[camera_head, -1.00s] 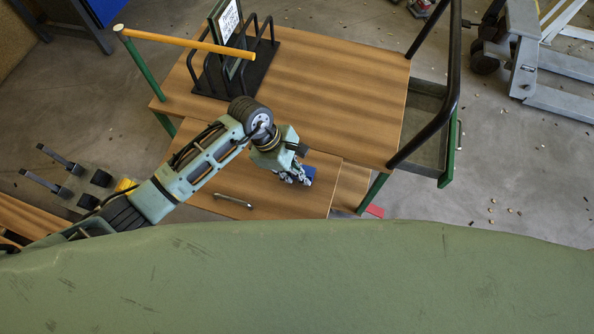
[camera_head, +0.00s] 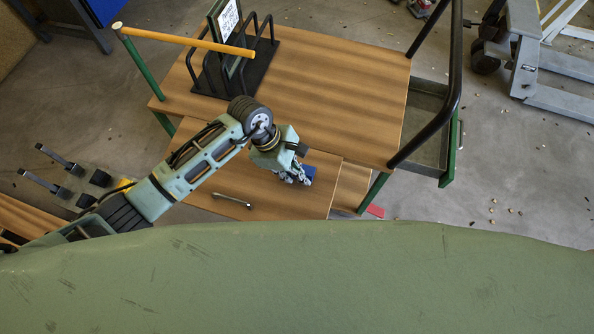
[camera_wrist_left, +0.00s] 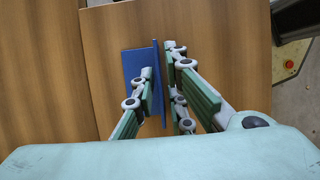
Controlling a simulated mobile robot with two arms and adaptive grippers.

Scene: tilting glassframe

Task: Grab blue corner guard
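The blue corner guard (camera_head: 309,172) lies on the lower wooden surface (camera_head: 285,202), near its right side. In the left wrist view, the blue corner guard (camera_wrist_left: 157,112) has a flat part and an upright flange. My left gripper (camera_head: 298,177) is over it. In the left wrist view, the fingers of the left gripper (camera_wrist_left: 158,84) stand on both sides of the flange, with their pads close against it, and look shut on it. The left finger covers part of the flat part. My right gripper is not in view.
A metal wrench (camera_head: 232,200) lies left of the gripper. The upper wooden table top (camera_head: 340,90) carries a black rack (camera_head: 238,75) holding a framed sign. A black rail (camera_head: 445,110) rises at its right. My green body fills the bottom.

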